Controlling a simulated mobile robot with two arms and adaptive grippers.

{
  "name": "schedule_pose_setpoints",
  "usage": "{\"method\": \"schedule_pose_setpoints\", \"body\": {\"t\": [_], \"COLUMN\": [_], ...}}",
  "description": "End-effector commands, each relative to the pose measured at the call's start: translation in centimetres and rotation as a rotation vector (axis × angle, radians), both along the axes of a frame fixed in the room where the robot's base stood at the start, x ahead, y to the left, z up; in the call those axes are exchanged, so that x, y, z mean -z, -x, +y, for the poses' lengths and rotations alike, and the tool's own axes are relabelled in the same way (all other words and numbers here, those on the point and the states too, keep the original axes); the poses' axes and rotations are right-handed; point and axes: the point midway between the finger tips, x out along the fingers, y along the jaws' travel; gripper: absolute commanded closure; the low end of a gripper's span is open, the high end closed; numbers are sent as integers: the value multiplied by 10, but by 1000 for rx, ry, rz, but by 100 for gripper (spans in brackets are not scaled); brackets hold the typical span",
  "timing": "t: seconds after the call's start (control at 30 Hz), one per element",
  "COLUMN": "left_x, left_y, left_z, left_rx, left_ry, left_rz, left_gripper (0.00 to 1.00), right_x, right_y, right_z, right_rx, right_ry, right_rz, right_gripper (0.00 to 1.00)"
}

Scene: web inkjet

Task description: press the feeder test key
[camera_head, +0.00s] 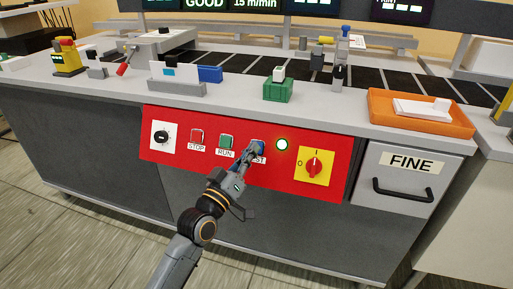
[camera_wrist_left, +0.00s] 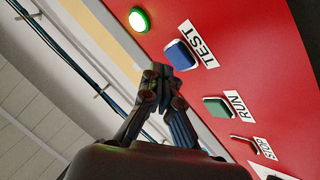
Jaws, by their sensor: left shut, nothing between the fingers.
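The feeder test key is a blue key (camera_head: 257,144) on the red panel, with a white label that reads TEST in the left wrist view. It also shows in the left wrist view as a blue square (camera_wrist_left: 181,55) in a pale frame. My left gripper (camera_head: 250,154) is shut and empty, its fingertips close to the blue key and covering part of it and its label in the head view. In the left wrist view the shut fingertips (camera_wrist_left: 162,74) appear just beside the key's lower left edge. I cannot tell whether they touch it. My right gripper is not in view.
The red panel (camera_head: 222,175) also carries a green RUN key (camera_head: 226,141), a red STOP key (camera_head: 197,136), a black knob (camera_head: 160,137), a lit green lamp (camera_head: 282,144) and a red rotary switch (camera_head: 314,167). A drawer marked FINE (camera_head: 405,180) is at right.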

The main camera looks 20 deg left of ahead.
Motion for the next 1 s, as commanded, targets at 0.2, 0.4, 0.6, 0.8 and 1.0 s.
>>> {"method": "schedule_pose_setpoints", "body": {"t": [0.2, 0.4, 0.6, 0.8, 1.0], "left_x": [0, 0, 0, 2, 4], "left_y": [0, 0, 0, -5, -8], "left_z": [0, 0, 0, 0, 0], "left_rx": [0, 0, 0, 0, 0], "left_ry": [0, 0, 0, 0, 1], "left_rz": [0, 0, 0, -1, 0], "left_gripper": [100, 100, 100, 100, 100], "right_x": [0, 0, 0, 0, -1], "right_y": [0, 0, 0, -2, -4], "right_z": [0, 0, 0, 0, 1], "right_rx": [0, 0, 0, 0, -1], "right_ry": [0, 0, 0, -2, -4], "right_rz": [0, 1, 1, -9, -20], "right_gripper": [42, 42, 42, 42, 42]}}
